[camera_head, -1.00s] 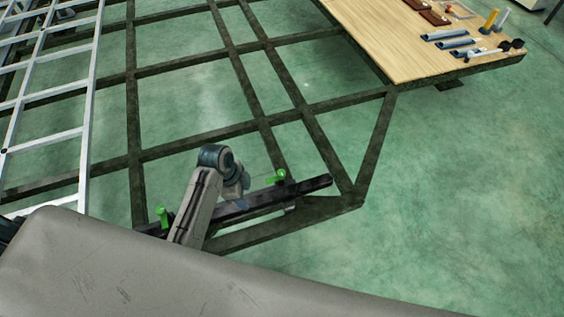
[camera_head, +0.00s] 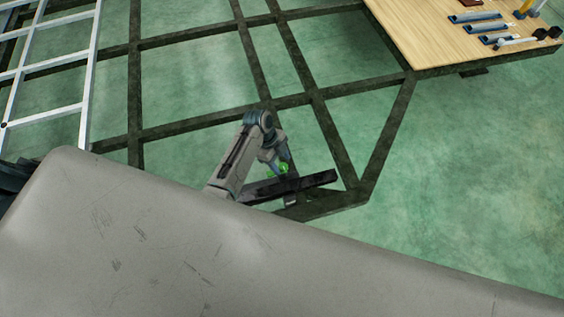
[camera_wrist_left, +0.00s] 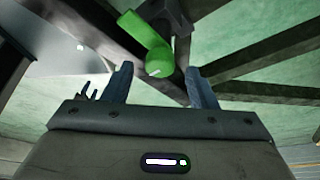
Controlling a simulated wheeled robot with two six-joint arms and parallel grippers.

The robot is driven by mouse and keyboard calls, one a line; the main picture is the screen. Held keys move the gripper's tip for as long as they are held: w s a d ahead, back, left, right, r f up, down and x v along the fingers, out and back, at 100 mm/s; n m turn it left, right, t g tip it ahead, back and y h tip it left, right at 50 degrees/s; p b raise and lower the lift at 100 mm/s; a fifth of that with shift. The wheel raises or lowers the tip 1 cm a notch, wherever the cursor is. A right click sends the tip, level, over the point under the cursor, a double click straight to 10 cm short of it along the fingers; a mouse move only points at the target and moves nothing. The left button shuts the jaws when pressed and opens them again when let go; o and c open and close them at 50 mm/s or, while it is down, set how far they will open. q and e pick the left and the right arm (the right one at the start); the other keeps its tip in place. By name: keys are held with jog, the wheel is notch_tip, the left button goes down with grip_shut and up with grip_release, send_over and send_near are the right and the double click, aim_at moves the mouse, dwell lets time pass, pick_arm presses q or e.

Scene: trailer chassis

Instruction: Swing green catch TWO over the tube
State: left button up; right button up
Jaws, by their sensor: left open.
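A green catch (camera_head: 279,168) sits on the dark tube (camera_head: 315,181) near the chassis corner. In the left wrist view the catch (camera_wrist_left: 147,43) is a bright green lever with a rounded end, just beyond and between my fingertips. My left gripper (camera_head: 272,160) is open at the catch, with its fingers (camera_wrist_left: 160,72) apart on either side of the lever's near end. I cannot tell whether they touch it. No number shows on the catch. The left part of the tube is hidden behind my arm and body. My right gripper is not in view.
Dark chassis beams (camera_head: 200,126) cross the green floor around the tube. A pale ladder-like frame (camera_head: 88,85) stands at the left. A wooden board (camera_head: 425,42) with blue and dark parts lies at the upper right. The floor at right is clear.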

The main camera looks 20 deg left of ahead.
pick_arm(q)
jog(key=shift+d+f, duration=0.25)
jog(key=shift+f, duration=0.4)
jog(key=shift+s, duration=0.1)
jog(key=shift+c, duration=1.1)
jog(key=c, duration=0.7)
jog(key=shift+c, duration=0.2)
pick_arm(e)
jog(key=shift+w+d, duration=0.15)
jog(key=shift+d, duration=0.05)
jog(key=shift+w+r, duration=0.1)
